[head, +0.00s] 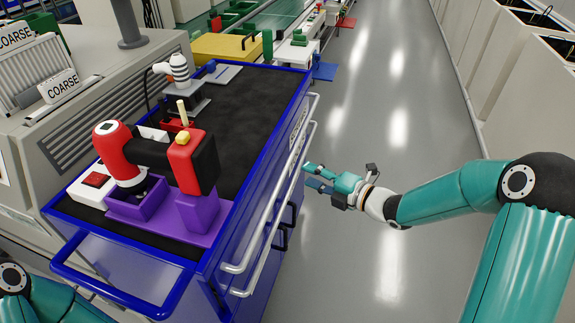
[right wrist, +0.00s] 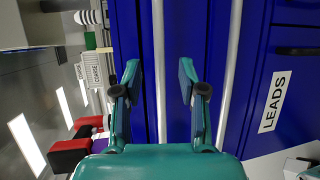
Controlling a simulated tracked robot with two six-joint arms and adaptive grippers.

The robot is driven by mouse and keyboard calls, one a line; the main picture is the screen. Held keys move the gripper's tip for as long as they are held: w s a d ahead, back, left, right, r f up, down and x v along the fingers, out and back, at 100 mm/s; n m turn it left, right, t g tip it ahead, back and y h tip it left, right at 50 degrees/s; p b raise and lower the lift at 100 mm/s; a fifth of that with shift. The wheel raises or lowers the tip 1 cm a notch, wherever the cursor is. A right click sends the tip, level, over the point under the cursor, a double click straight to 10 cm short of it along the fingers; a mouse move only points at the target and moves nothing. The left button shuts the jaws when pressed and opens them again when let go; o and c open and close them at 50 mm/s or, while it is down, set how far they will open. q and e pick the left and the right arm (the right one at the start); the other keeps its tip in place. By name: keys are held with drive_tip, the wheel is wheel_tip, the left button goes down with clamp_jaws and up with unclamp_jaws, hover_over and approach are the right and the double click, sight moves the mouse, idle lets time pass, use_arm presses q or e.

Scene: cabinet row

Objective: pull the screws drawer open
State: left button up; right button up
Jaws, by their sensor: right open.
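The blue cart has drawer fronts on its right side with two long silver bar handles, the upper one (head: 268,212) and the lower one (head: 262,262). A pale label on the upper front is too slanted to read, so I cannot confirm which drawer is the screws drawer. My right gripper (head: 308,174) is open and empty beside these fronts. In the right wrist view its fingers (right wrist: 158,88) stand either side of the upper silver bar (right wrist: 158,50); I see no contact. The lower bar (right wrist: 234,60) runs outside the fingers. My left gripper is out of view.
A label reading LEADS (right wrist: 274,102) is on a lower blue front with a black handle (right wrist: 295,50). A red and black tool (head: 190,160) in purple holders stands on the cart top. The grey aisle floor (head: 375,120) to the right is clear.

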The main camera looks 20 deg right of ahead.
sight(288, 163)
drive_tip(key=x, duration=0.8)
drive_tip(key=shift+w+a, duration=0.2)
drive_tip(key=shift+f, duration=0.1)
clamp_jaws()
